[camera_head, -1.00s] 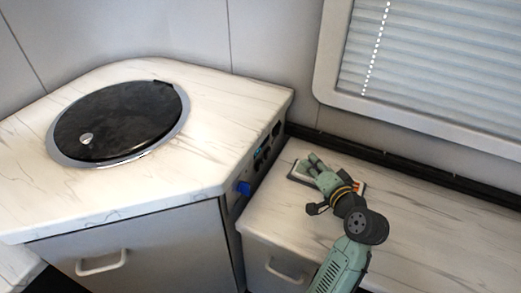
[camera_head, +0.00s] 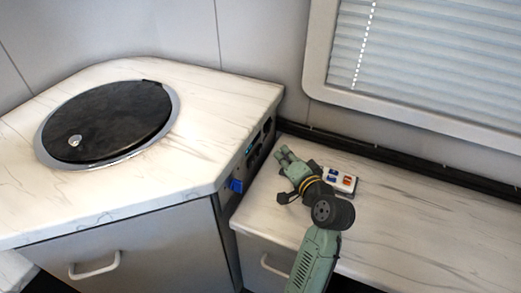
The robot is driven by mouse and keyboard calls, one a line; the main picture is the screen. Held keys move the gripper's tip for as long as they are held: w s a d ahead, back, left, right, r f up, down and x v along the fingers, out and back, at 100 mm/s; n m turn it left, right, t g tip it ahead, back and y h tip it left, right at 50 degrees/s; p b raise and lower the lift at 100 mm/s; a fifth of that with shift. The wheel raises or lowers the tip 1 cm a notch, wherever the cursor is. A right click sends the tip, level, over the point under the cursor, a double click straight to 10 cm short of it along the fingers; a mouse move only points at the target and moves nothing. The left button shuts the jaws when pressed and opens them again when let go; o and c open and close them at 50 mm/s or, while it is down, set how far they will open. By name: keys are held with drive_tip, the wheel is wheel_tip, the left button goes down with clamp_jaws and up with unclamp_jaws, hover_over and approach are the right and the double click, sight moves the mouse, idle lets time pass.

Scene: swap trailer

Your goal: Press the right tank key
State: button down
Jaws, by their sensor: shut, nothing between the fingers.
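My gripper (camera_head: 284,153) is shut and empty above the lower marble counter. Its fingertips point up and left, toward the side panel (camera_head: 257,145) of the higher counter. I cannot tell whether the fingertips touch that panel. The panel is dark, with small fittings and a blue spot, seen at a steep angle. A small white key plate (camera_head: 349,180) with blue and orange-red keys lies on the lower counter, right of my gripper. The labels are too small to read, so I cannot tell which key is the right tank key.
A blue knob-like part (camera_head: 236,185) sticks out of the higher counter's side. The higher counter (camera_head: 205,120) carries a round black lid (camera_head: 105,122). The lower counter (camera_head: 430,225) is clear at the right, below the window blind (camera_head: 440,60).

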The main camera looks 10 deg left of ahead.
drive_tip(key=shift+w+a+p, duration=0.15)
drive_tip(key=shift+w+a, duration=0.1)
drive_tip(key=shift+a, duration=0.4)
drive_tip(key=shift+w+a+p, duration=0.15)
drive_tip(key=shift+w+a, duration=0.05)
drive_tip(key=shift+a, duration=0.45)
drive_tip(key=shift+a, duration=0.1)
idle(0.4)
drive_tip(key=shift+w+a, duration=0.15)
drive_tip(key=shift+a, duration=0.15)
drive_tip(key=shift+w+a+p, duration=0.1)
drive_tip(key=shift+a+p, duration=0.3)
idle(0.8)
drive_tip(key=shift+d, duration=0.1)
drive_tip(key=shift+s+d, duration=0.25)
drive_tip(key=shift+d, duration=0.45)
drive_tip(key=shift+d, duration=0.1)
drive_tip(key=shift+s+d, duration=0.25)
drive_tip(key=shift+d, duration=0.5)
drive_tip(key=shift+s+d, duration=0.3)
drive_tip(key=shift+d, duration=0.5)
drive_tip(key=shift+s+d, duration=0.25)
drive_tip(key=shift+d, duration=0.5)
